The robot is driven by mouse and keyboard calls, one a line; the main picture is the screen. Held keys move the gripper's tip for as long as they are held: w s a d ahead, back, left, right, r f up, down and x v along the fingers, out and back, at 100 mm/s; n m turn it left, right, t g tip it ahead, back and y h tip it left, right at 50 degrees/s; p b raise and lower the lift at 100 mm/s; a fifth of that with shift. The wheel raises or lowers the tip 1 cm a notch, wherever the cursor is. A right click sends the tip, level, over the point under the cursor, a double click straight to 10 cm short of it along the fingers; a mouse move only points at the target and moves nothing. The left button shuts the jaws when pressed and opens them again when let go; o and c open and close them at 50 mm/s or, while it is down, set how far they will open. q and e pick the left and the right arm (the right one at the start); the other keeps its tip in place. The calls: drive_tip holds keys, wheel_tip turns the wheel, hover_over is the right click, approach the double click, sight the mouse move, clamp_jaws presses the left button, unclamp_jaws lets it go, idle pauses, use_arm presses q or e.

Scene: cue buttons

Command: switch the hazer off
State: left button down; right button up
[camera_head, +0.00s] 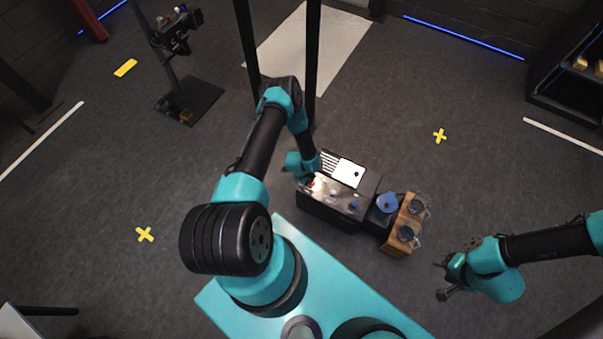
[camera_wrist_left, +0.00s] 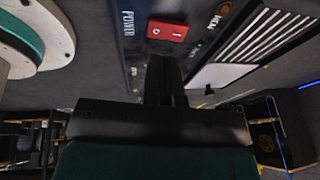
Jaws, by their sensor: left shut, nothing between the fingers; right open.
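The hazer (camera_head: 330,208) is a dark box with a shiny top panel, in the middle of the head view. In the left wrist view its red rocker switch (camera_wrist_left: 167,31) shows at the top, beside the word POWER, with white marks on both ends. Which end is pressed I cannot tell. My left gripper (camera_head: 306,178) is at the panel's left end; in the left wrist view its shut, empty fingers (camera_wrist_left: 165,66) point at the switch, just below it in the picture. Whether they touch it I cannot tell. My right gripper (camera_head: 444,279) is open and empty, away at the lower right.
A small green light (camera_wrist_left: 198,44) shows beside the switch. A white slatted panel (camera_head: 347,172) lies along the hazer's far side. To its right are a blue round item (camera_head: 387,202) and a wooden block (camera_head: 404,229) with dark round tops.

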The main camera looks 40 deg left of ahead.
use_arm(q)
drive_tip(key=s+v, duration=0.1)
drive_tip(key=v, duration=0.9)
drive_tip(key=shift+s, duration=0.15)
drive_tip(key=s+d+r+n, duration=0.2)
drive_tip(key=d+r+n, duration=0.3)
drive_tip(key=r, duration=0.3)
drive_tip(key=s+d+r+n, duration=0.3)
drive_tip(key=d+r+n, duration=0.2)
drive_tip(key=r+n, duration=0.2)
drive_tip(key=s+d+r+n+g, duration=0.1)
drive_tip(key=s+d+r+n, duration=0.1)
drive_tip(key=d+r+n, duration=0.4)
wheel_tip(320, 180, up, 5)
drive_tip(key=shift+s+f+h, duration=0.1)
drive_tip(key=shift+s+h, duration=0.2)
drive_tip(key=shift+h, duration=0.1)
